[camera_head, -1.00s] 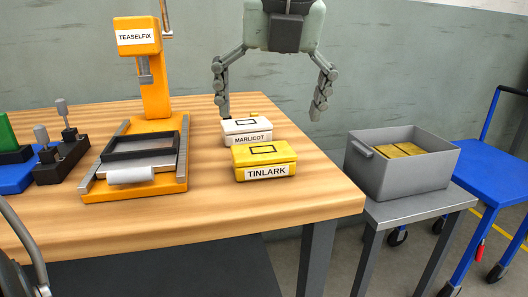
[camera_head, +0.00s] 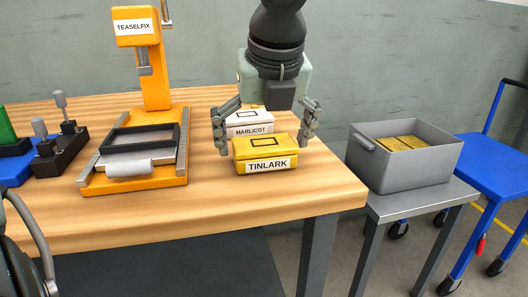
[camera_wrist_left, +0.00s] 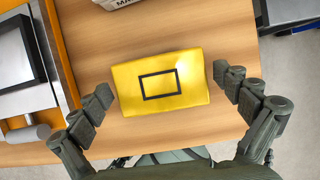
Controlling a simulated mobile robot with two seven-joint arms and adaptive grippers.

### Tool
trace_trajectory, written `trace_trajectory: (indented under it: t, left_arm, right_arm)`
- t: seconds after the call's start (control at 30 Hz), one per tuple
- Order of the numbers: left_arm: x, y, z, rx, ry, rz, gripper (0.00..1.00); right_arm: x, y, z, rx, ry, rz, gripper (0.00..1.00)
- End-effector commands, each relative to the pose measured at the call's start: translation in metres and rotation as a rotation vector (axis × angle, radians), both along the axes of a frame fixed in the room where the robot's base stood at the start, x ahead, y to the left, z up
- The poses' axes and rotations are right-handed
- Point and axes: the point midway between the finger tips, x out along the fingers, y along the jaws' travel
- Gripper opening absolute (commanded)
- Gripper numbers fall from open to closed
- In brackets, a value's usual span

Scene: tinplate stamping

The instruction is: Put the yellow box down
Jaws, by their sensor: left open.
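The yellow box (camera_head: 265,148), labelled TINLARK, rests flat on the wooden table (camera_head: 220,210) near its right end. My left gripper (camera_head: 264,140) comes down over it from above, open, with one finger at each side of the box. The left wrist view shows the yellow lid with a black rectangle (camera_wrist_left: 162,87) between the two open fingers (camera_wrist_left: 163,84); gaps show on both sides, so the fingers look apart from it. My right gripper is in neither view.
A white box (camera_head: 250,120), labelled MARLICOT, stands just behind the yellow one. An orange TEASELFIX press (camera_head: 155,85) stands to the left. A grey bin (camera_head: 410,170) holding yellow boxes sits on a grey stand (camera_head: 425,200) at right, before a blue cart (camera_head: 495,170).

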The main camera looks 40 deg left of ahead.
Motion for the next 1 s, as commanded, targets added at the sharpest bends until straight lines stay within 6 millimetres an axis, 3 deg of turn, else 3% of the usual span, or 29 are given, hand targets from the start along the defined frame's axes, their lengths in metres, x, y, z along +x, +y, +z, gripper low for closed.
trace_trajectory:
  t: [0.07, 0.47, 0.77, 1.0]
  left_arm:
    - [0.000, 0.000, 0.000, 0.000, 0.000, 0.000, 1.00]
    - [0.000, 0.000, 0.000, 0.001, 0.001, 0.000, 0.52]
    - [0.000, 0.000, 0.004, 0.001, 0.001, 0.000, 0.51]
    - [0.001, 0.000, 0.035, 0.002, -0.004, 0.002, 0.51]
  right_arm:
    - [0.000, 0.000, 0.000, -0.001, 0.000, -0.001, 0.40]
    - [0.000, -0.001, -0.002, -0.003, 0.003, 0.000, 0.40]
    - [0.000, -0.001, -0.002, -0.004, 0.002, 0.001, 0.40]
    - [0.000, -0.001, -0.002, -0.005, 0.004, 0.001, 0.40]
